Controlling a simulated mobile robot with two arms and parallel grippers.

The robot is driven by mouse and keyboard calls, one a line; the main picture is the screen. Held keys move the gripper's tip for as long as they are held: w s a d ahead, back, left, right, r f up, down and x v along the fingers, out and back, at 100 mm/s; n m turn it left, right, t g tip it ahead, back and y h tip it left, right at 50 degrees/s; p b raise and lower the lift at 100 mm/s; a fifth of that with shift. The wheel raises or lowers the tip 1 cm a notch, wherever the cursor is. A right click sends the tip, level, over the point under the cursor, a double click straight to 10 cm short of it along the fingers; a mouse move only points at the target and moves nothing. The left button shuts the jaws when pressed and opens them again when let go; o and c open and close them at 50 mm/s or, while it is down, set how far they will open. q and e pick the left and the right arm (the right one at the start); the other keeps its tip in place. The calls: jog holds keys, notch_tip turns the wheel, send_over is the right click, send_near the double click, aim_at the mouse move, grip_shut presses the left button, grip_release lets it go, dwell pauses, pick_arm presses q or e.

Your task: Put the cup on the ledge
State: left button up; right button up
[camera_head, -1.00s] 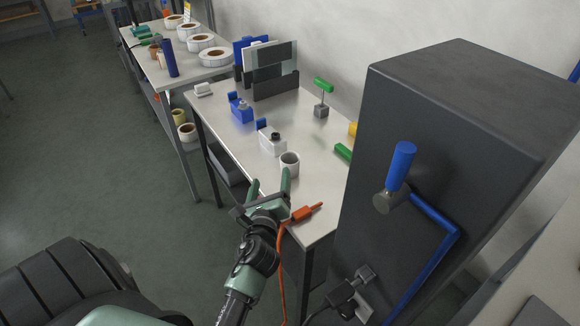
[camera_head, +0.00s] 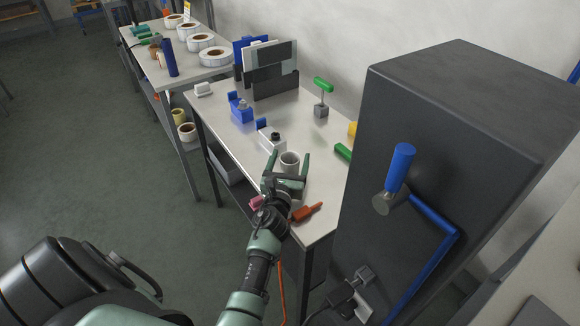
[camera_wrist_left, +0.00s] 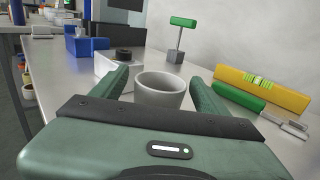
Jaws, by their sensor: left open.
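The cup (camera_head: 290,160) is a small light-grey cup standing upright on the white table (camera_head: 222,118). My left gripper (camera_head: 287,162) is open, with its green fingers on either side of the cup in the head view. In the left wrist view the cup (camera_wrist_left: 161,90) stands between the two fingers of the gripper (camera_wrist_left: 160,88), with its near lower part hidden behind the gripper body. I cannot tell whether a finger touches it. My right gripper does not show. I cannot tell which surface is the ledge.
A white box with a black top (camera_head: 271,138) stands close beyond the cup. An orange tool (camera_head: 307,212) lies near the front edge. A yellow level (camera_wrist_left: 262,88) and a green-handled tool (camera_wrist_left: 238,97) lie to the right. A large dark cabinet (camera_head: 440,170) blocks the right side.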

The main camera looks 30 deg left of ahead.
pick_arm(q)
jog(key=shift+r, duration=0.1)
jog(key=c, duration=1.5)
